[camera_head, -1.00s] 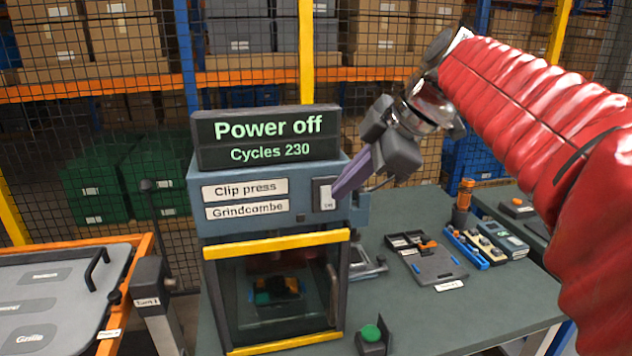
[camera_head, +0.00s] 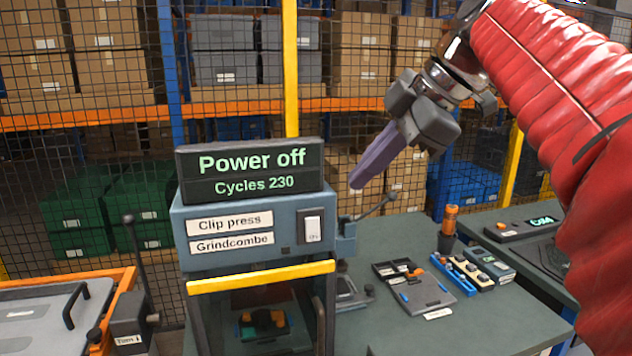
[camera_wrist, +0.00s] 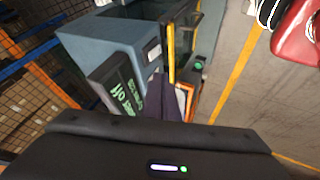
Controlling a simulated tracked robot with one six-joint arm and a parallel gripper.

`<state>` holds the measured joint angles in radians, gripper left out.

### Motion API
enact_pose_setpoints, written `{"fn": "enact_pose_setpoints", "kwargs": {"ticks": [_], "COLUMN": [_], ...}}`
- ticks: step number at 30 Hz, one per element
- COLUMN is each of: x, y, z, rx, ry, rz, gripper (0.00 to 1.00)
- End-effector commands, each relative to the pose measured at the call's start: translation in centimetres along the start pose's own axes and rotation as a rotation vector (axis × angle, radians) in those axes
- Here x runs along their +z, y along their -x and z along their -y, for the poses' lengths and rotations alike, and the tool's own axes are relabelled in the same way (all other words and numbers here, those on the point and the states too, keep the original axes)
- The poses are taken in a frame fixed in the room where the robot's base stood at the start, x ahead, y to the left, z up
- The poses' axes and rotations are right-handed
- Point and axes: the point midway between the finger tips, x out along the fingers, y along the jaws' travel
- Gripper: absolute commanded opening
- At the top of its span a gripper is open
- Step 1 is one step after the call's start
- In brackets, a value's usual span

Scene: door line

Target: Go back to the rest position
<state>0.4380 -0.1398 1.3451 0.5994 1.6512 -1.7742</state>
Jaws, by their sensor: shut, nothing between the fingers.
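My gripper (camera_head: 362,182) hangs in the air to the right of the clip press (camera_head: 180,222), past its rocker switch (camera_head: 312,229). Its purple fingers are shut together with nothing between them, pointing down and left. The press display (camera_head: 250,172) reads "Power off" and "Cycles 230". Behind the yellow-edged front of the press, a green, orange and black part (camera_head: 262,322) sits inside. In the wrist view the purple fingers (camera_wrist: 160,100) show in front of the display (camera_wrist: 122,85). The fingers are apart from the switch.
The bench (camera_head: 400,330) holds a grey tray (camera_head: 425,292), a blue rack (camera_head: 453,272) and an orange-topped tool (camera_head: 450,220). A lever (camera_head: 380,205) projects from the press's right side. An orange-rimmed cart (camera_head: 75,277) stands at left. Mesh fencing and shelves of boxes stand behind.

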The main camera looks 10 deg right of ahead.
Motion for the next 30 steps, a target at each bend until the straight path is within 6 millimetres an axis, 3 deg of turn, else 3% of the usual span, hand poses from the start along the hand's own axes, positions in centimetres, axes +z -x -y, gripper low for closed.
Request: {"fn": "enact_pose_setpoints", "kwargs": {"ticks": [11,17,23,30], "x": [0.0,0.2,3.4,7.4], "y": [0.0,0.0,-2.1,-5.6], "z": [0.0,-0.7,-1.4,0.5], "rx": [0.000,0.028,0.071,0.127], "ry": [-0.012,-0.149,-0.459,-0.836], "rz": [0.000,0.010,0.062,0.144], "gripper": [0.00,0.00,0.00,0.00]}}
